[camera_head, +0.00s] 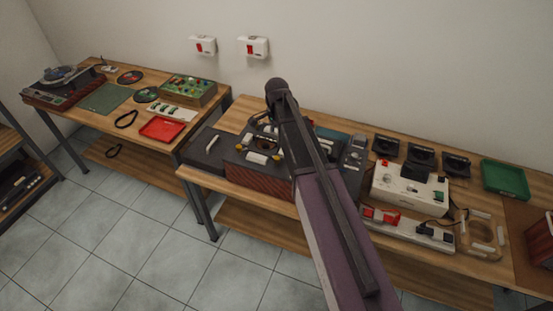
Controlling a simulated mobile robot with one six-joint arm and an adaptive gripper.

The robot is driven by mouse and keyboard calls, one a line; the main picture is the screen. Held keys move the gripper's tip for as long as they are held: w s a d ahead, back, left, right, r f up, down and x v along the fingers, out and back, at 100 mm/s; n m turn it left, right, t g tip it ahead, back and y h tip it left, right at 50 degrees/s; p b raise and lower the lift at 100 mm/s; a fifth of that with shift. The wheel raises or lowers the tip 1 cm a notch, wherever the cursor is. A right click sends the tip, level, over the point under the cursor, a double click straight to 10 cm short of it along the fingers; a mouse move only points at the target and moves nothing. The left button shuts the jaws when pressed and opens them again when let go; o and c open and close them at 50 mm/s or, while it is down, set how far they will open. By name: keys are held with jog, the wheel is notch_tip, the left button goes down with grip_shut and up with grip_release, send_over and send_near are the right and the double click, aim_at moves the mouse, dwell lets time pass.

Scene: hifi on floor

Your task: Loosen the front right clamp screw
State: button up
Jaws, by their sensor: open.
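A dark grey device with wood-red sides (258,178) stands on the middle workbench, left of my arm. My arm rises from the bottom of the picture and covers the right part of the device. I cannot tell which yellow piece is the front right clamp screw, or whether it is hidden. A dark curved shape shows beside the arm above the device, but I cannot make out my gripper's fingers there.
A white box (408,190), several black units, a green tray (505,180) and a wooden frame lie to the right on the same bench (205,180). A left bench holds a turntable (62,84), a green mat (105,97) and a red tray (162,130). Tiled floor in front is clear.

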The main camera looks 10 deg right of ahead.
aim_at(277, 158)
jog(key=shift+f+b, duration=6.15)
jog(key=shift+f, duration=0.25)
grip_shut()
